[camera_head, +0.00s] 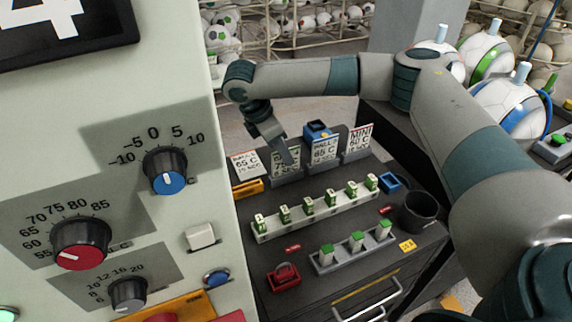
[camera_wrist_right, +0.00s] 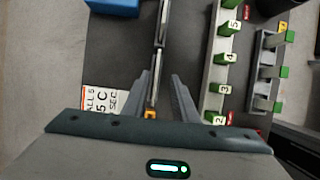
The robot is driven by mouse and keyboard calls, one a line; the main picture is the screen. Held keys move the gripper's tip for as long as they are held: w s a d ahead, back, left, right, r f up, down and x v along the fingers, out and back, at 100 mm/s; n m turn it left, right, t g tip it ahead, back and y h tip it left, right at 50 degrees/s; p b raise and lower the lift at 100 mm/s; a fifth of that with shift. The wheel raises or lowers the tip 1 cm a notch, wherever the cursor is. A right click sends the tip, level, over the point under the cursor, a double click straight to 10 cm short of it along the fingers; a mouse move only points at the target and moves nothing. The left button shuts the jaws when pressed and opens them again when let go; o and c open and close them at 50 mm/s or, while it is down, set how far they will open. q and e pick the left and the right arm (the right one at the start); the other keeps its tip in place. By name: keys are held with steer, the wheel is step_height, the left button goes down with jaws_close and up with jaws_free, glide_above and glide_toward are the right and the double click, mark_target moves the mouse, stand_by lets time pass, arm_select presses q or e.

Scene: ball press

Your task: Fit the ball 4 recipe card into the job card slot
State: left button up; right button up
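Several recipe cards stand in a row of holders on the dark cabinet top. The second card from the left (camera_head: 282,170) is partly hidden by my right gripper (camera_head: 288,158), and its ball number is not legible. In the right wrist view the gripper (camera_wrist_right: 161,74) is open, with its fingers on either side of a card seen edge-on. Whether they touch it I cannot tell. The leftmost card (camera_head: 246,165), which reads 65 C, leans back above an orange holder (camera_head: 248,188); it reads ball 5 in the right wrist view (camera_wrist_right: 103,100). I cannot identify the job card slot with certainty.
Two more cards stand to the right, one marked 85 C (camera_head: 325,150) and one marked MINI (camera_head: 358,141). In front are a rack of numbered green pieces (camera_head: 316,212), a smaller rack (camera_head: 353,250), a red padlock-like piece (camera_head: 284,277) and a dark cup (camera_head: 418,211). The control panel (camera_head: 110,190) fills the left.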

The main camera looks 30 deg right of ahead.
steer(key=x, duration=0.1)
steer(key=p+x, duration=0.2)
steer(key=x, duration=0.1)
steer(key=shift+w+d+r, duration=0.1)
steer(key=shift+w+d, duration=0.2)
steer(key=shift+d, duration=0.1)
steer(key=shift+d+f, duration=0.15)
steer(key=shift+f, duration=0.35)
jaws_close()
